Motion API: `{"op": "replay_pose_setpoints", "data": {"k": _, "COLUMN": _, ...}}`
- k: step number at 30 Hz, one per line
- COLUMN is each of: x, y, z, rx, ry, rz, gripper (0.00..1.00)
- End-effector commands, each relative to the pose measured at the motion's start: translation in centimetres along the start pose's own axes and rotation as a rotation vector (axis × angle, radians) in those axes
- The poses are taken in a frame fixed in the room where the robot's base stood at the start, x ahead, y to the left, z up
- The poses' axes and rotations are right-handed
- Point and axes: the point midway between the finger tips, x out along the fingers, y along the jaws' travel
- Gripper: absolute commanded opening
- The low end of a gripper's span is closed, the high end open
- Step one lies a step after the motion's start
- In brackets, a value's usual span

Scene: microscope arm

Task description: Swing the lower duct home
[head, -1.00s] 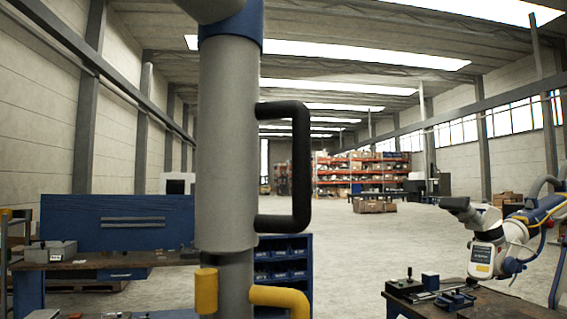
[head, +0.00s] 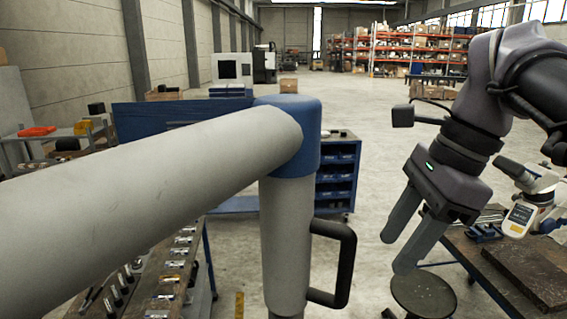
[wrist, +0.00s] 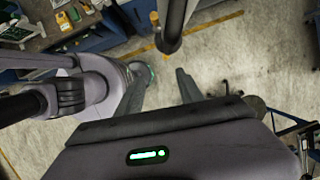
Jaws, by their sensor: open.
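The duct is a grey tube in the head view. A thick upper length (head: 150,165) runs in from the left to a blue elbow (head: 300,130), and a lower length (head: 286,240) hangs down from it. A black U-shaped handle (head: 348,265) sits on the right side of the lower length. My gripper (head: 395,252) is open and empty, right of the handle and apart from it in the picture. In the wrist view a dark rounded bar (wrist: 172,30) shows beyond my open fingers; I cannot tell which part it is. The duct's lower end is out of view.
A workbench (head: 530,265) with a white and blue device (head: 525,200) stands at the right. A round stool (head: 425,295) is below my gripper. A bench with several small parts (head: 165,265) is at lower left, and a blue bin rack (head: 337,175) is behind the duct. Open floor lies beyond.

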Motion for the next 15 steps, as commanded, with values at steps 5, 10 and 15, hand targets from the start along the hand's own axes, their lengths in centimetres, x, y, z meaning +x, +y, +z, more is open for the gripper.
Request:
{"op": "replay_pose_setpoints", "data": {"k": 5, "x": -7.9, "y": -2.2, "z": 1.6, "rx": 0.183, "ry": -0.058, "rz": -0.013, "gripper": 0.44}}
{"op": "replay_pose_setpoints", "data": {"k": 10, "x": -5.8, "y": -2.3, "z": 1.5, "rx": 0.203, "ry": -0.067, "rz": -0.011, "gripper": 0.44}}
{"op": "replay_pose_setpoints", "data": {"k": 15, "x": -0.9, "y": -2.3, "z": 1.8, "rx": 0.201, "ry": -0.067, "rz": -0.011, "gripper": 0.44}}
